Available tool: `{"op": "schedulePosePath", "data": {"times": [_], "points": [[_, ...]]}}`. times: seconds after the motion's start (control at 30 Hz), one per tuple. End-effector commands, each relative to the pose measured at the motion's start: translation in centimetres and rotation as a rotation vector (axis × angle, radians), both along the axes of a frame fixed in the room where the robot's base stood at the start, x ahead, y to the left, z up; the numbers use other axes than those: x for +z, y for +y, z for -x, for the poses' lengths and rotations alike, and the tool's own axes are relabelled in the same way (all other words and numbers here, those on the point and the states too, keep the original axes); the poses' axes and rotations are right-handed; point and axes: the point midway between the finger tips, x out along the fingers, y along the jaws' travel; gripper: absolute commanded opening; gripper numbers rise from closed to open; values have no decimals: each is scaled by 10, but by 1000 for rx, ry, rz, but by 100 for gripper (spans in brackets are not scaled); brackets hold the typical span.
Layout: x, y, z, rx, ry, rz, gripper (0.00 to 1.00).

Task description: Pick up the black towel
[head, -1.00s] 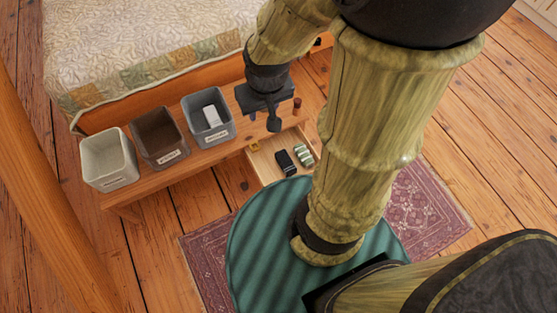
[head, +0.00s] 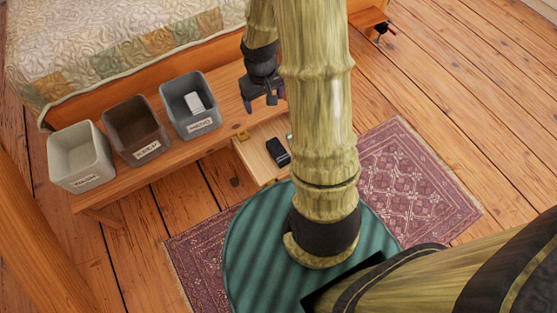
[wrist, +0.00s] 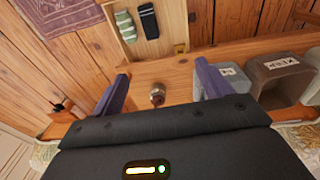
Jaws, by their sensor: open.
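The black towel (head: 278,150) is a small dark roll lying in the open wooden drawer (head: 249,155). In the wrist view the black towel (wrist: 148,20) lies near the top edge, beside a green striped roll (wrist: 125,28). My gripper (head: 263,104) is open and empty above the bench, behind the drawer in the head view. In the wrist view its two fingers (wrist: 160,72) are wide apart over the bench top, apart from the towel. My arm hides part of the drawer and most of the green roll in the head view.
Three labelled bins stand on the bench: pale (head: 79,158), brown (head: 137,130) and grey (head: 190,106), the last holding a white item. A small yellow object (head: 242,135) sits at the drawer's corner.

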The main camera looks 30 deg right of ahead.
Motion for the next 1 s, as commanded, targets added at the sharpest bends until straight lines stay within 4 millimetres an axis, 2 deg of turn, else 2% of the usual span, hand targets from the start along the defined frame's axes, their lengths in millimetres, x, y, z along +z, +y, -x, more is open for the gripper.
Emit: {"op": "schedulePosePath", "data": {"times": [0.03, 0.2, 0.3, 0.4, 0.53, 0.87, 1.0], "points": [[-44, -10, -6, -3, 18, -5, 78], [-133, -37, -23, -1, 57, -20, 78], [-178, -50, -30, -1, 72, -33, 78], [-208, -60, -33, 0, 81, -42, 78], [-221, -65, -35, 1, 85, -47, 78], [-221, -65, -35, 1, 86, -47, 78], [-237, -65, -34, 1, 88, -48, 78]]}}
